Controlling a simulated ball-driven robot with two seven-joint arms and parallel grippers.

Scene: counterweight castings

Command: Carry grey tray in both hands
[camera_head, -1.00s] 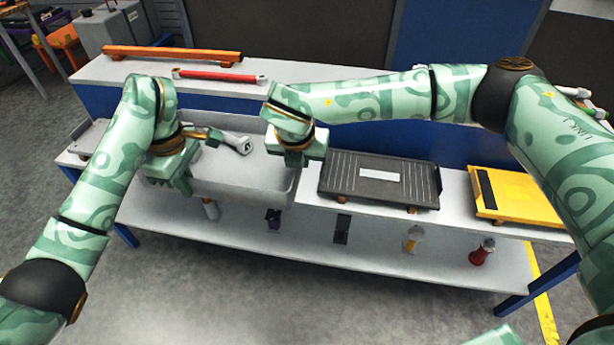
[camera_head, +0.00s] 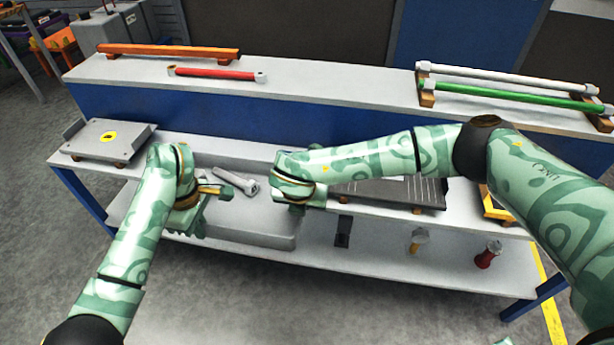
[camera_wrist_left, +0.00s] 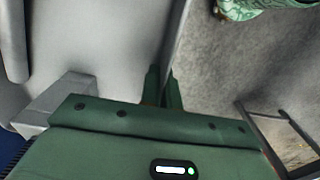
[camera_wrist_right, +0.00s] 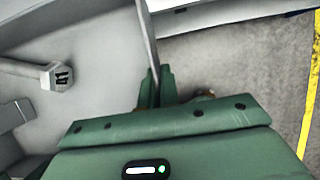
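The grey tray (camera_head: 245,231) is in the head view, in front of the middle of the bench, with its front wall over the lower shelf. A grey bar with a hex end (camera_head: 236,183) lies in it; its marked end shows in the right wrist view (camera_wrist_right: 58,77). My left gripper (camera_head: 188,222) is shut on the tray's wall at the left end; the wall runs between the fingers in the left wrist view (camera_wrist_left: 163,88). My right gripper (camera_head: 297,198) is shut on the wall at the right end. The arms hide parts of the rim.
A black ribbed plate (camera_head: 425,193) and a yellow tray (camera_head: 495,207) stand right on the bench. A grey plate with a yellow label (camera_head: 106,142) stands left. Bars, orange (camera_head: 170,50), red (camera_head: 215,73) and green (camera_head: 520,97), lie on the raised back shelf.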

